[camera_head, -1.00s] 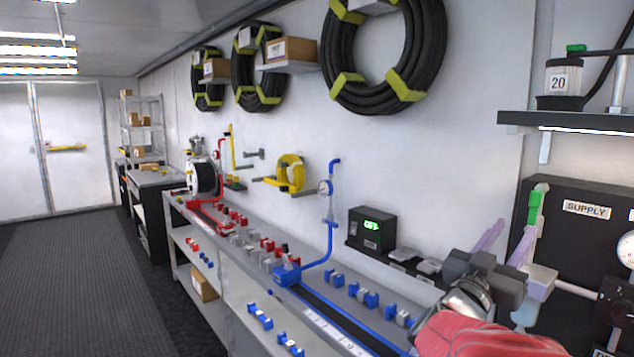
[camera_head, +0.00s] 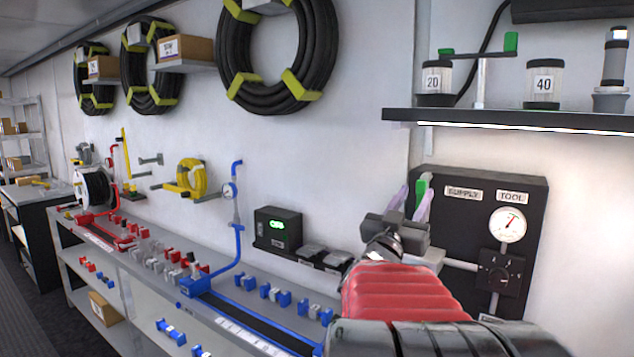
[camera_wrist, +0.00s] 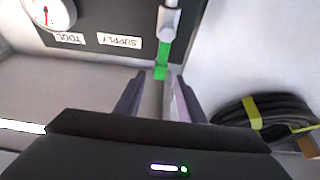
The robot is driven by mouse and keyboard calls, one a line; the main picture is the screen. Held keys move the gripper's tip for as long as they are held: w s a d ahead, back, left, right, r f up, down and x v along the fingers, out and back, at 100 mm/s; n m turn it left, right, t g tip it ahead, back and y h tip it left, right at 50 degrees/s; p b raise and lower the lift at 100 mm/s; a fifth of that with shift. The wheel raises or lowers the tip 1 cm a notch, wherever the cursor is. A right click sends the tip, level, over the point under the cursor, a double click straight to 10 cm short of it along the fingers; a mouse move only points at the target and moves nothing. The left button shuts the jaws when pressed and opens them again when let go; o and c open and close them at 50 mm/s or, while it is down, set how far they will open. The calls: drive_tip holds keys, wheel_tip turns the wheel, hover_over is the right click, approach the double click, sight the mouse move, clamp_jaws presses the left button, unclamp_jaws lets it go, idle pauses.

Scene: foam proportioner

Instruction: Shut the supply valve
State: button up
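The supply valve's green lever (camera_head: 422,186) stands upright at the left edge of the black panel, left of the SUPPLY label (camera_head: 463,193). My gripper (camera_head: 414,194) is open, its two pale purple fingers pointing up on either side of the lever in the head view. In the wrist view, which is upside down, the green lever (camera_wrist: 162,60) lies ahead of my gripper (camera_wrist: 158,80), in line with the gap between the fingers. Contact is not visible. The pale valve body (camera_wrist: 168,23) shows beyond the lever's end. In the head view my gripper and arm hide the lever's lower part.
The black panel (camera_head: 525,248) carries a gauge (camera_head: 508,225) and a dial (camera_head: 500,272). A shelf (camera_head: 520,121) with canisters juts out above it. A small box with a green display (camera_head: 278,229) and a bench (camera_head: 235,318) with blue fittings lie left.

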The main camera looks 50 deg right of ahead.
sight(420, 186)
drive_tip(key=x, duration=0.5)
drive_tip(key=shift+d+r, duration=0.1)
drive_tip(key=shift+d, duration=0.2)
drive_tip(key=shift+c, duration=0.5)
clamp_jaws()
